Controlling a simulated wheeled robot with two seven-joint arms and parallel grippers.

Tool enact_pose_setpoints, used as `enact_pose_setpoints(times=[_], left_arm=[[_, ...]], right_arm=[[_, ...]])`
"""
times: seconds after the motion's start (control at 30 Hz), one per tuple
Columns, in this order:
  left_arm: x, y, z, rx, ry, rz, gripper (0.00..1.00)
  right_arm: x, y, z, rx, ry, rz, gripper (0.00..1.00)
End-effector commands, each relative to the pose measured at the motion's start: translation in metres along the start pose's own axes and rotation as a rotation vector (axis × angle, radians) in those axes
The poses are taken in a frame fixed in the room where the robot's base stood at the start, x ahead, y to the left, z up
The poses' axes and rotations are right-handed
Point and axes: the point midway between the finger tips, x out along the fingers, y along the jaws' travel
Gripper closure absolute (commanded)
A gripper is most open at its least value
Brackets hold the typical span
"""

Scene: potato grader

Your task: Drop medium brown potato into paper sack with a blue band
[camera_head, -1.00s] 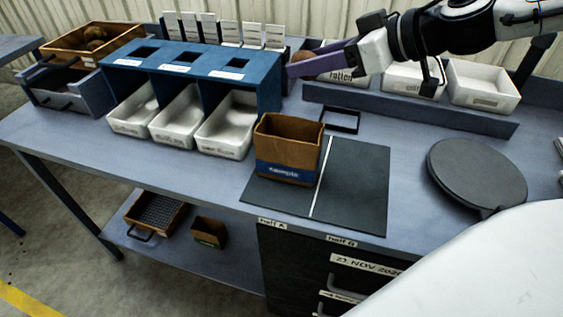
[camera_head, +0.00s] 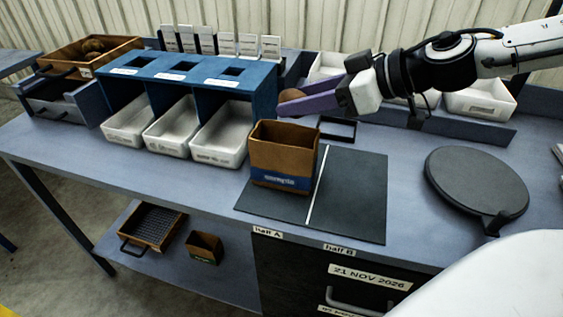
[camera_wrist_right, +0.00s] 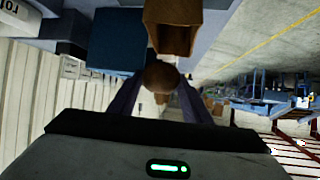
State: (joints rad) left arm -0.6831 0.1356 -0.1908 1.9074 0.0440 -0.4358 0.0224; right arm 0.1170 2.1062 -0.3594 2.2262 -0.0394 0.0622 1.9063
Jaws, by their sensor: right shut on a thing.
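The brown potato (camera_head: 291,96) is held between the purple fingers of my right gripper (camera_head: 299,101), which is shut on it. In the right wrist view the potato (camera_wrist_right: 161,76) sits between the fingertips, in line with the sack's opening (camera_wrist_right: 173,38). The open paper sack with a blue band (camera_head: 283,163) stands upright on the left half of the dark mat. In the head view the potato is above and just behind the sack's back rim, apart from it. My left gripper is not in view.
The blue grader stand (camera_head: 190,75) with white bins (camera_head: 218,140) is left of the sack. A black frame (camera_head: 337,129) lies behind the dark mat (camera_head: 350,205). A round dark plate (camera_head: 476,184) is at the right. A wooden crate of potatoes (camera_head: 82,60) stands at the far left.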

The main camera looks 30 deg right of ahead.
Motion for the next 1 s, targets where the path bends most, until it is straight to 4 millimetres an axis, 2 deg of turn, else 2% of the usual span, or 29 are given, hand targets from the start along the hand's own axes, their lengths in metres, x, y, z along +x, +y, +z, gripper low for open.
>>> enact_pose_setpoints(times=[0.17, 0.2, 0.3, 0.67, 0.87, 1.0], left_arm=[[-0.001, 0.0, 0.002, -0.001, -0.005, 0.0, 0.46], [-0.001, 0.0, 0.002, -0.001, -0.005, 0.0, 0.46], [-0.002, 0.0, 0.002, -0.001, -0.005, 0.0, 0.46], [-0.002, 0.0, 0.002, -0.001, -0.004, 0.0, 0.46], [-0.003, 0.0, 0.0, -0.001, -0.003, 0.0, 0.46], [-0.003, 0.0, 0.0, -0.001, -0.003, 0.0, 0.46]], right_arm=[[-0.001, 0.0, -0.001, -0.001, 0.001, 0.001, 0.83], [-0.001, 0.0, -0.001, -0.001, 0.001, 0.001, 0.51], [-0.001, 0.0, -0.001, -0.001, 0.001, 0.001, 0.34], [-0.003, 0.0, -0.001, -0.001, 0.0, 0.001, 0.34], [-0.019, 0.0, -0.003, -0.003, 0.002, 0.002, 0.34], [-0.038, 0.001, -0.003, -0.004, 0.003, 0.005, 0.34]])
